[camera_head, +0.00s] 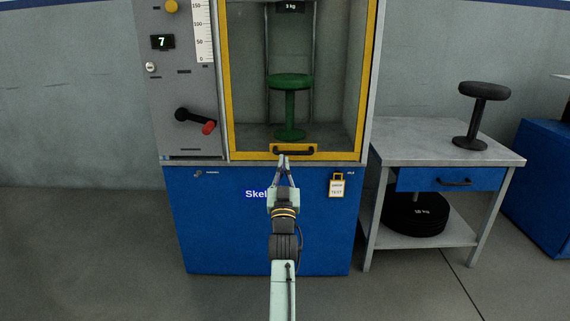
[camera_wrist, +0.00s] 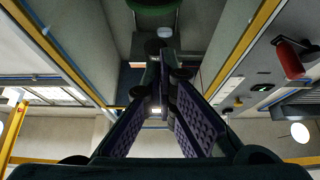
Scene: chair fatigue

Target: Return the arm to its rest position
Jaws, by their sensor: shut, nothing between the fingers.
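My gripper (camera_head: 284,160) is shut and empty, with its fingertips just below and in front of the black handle (camera_head: 294,151) on the yellow-framed door of the test machine; I cannot tell whether they touch it. My arm reaches straight forward from the bottom of the head view. In the wrist view the two fingers of my gripper (camera_wrist: 158,60) meet at their tips. A green stool (camera_head: 290,92) stands upright inside the machine behind the door, and its round green part shows at the top of the wrist view (camera_wrist: 155,5).
A lever with a red grip (camera_head: 208,127) is on the panel at left, below a display reading 7 (camera_head: 162,41). A grey table (camera_head: 400,145) at right carries a black stool (camera_head: 482,105), with black weights (camera_head: 414,214) on its lower shelf.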

